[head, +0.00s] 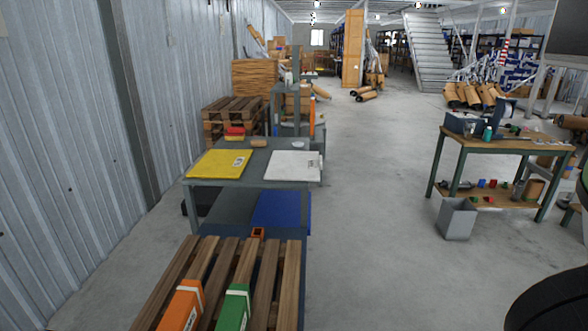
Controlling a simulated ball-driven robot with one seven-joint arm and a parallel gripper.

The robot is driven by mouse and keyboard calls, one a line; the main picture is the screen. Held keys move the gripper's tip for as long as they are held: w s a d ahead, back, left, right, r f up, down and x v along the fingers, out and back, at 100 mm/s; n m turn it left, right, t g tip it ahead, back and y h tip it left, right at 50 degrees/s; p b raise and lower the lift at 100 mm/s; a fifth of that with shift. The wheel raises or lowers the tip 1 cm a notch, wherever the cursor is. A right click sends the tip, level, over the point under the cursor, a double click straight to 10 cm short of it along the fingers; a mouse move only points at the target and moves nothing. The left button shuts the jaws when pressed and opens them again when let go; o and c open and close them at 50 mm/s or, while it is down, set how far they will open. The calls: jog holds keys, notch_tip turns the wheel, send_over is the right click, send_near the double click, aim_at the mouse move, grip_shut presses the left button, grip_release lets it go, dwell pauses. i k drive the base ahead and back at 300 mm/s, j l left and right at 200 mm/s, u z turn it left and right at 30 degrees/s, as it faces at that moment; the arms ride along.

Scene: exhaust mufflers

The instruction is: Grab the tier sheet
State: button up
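A yellow flat sheet (219,163) with a small label lies on the left of the grey table. A white flat sheet (293,166), also with small markings, lies on its right, apart from the yellow one. A blue flat sheet (281,209) lies on the shelf below. I cannot tell which of these is the tier sheet. My gripper is not in view; a dark rounded shape cuts into the lower right corner.
The grey table (252,182) stands behind a wooden pallet (220,282) carrying an orange item (182,306) and a green item (235,307). A workbench (500,145) and grey bin (457,218) stand right. The floor between is clear. A corrugated wall runs along the left.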

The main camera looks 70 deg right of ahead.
aim_at(284, 164)
jog(key=l, duration=1.75)
jog(key=k, duration=0.05)
